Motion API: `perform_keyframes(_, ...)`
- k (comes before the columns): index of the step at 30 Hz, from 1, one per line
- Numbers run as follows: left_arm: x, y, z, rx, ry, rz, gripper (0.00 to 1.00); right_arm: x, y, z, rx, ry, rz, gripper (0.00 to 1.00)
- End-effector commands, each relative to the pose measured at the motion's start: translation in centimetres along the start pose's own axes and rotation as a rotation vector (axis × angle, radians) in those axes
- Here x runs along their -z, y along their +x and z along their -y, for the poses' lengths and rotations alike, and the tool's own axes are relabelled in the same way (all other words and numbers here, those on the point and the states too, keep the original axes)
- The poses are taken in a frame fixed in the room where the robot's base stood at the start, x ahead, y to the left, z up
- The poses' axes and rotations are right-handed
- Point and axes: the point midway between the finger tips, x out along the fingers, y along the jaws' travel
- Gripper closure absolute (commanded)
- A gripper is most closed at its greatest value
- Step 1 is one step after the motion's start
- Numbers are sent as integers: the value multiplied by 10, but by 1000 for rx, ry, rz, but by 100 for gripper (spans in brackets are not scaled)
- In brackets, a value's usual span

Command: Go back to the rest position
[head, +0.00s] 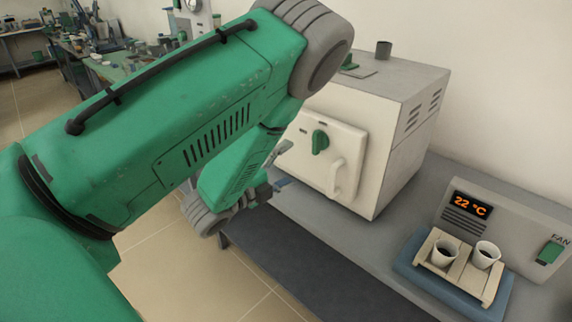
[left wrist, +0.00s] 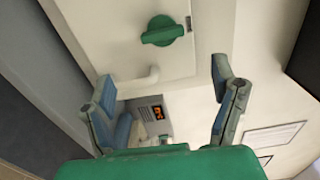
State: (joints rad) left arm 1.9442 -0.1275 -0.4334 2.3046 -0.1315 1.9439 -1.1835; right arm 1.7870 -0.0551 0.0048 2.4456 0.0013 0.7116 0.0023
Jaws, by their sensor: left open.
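My left arm (head: 190,120) is green and fills the left and middle of the head view. My left gripper (head: 280,168) is partly hidden by that arm, in front of the closed furnace. In the left wrist view the left gripper (left wrist: 163,88) is open, with nothing between its fingers. The furnace (head: 385,130) has a white door with a green knob (head: 320,141) and a pale handle (head: 335,178). The knob (left wrist: 163,31) and the handle (left wrist: 140,82) also show in the left wrist view, beyond the fingers. My right gripper is not in view.
The furnace stands on a grey bench (head: 300,205). At right, a cooling unit (head: 500,218) reads 22 °C. Before it, two white cups (head: 444,252) (head: 486,254) sit in a pale holder (head: 455,272) on a blue base. A cluttered bench (head: 110,68) is at back left.

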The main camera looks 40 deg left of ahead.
Motion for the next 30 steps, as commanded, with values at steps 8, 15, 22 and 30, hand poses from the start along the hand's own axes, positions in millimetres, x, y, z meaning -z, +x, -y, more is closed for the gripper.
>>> perform_keyframes(8,0,0,0,1,0,0,21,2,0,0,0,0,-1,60)
perform_keyframes(15,4,-14,-54,-186,-213,83,21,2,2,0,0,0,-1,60)
perform_keyframes(22,41,-103,-189,-683,-795,459,21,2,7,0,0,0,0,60)
perform_keyframes(30,104,-233,-258,-1073,-1200,1008,21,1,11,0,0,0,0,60)
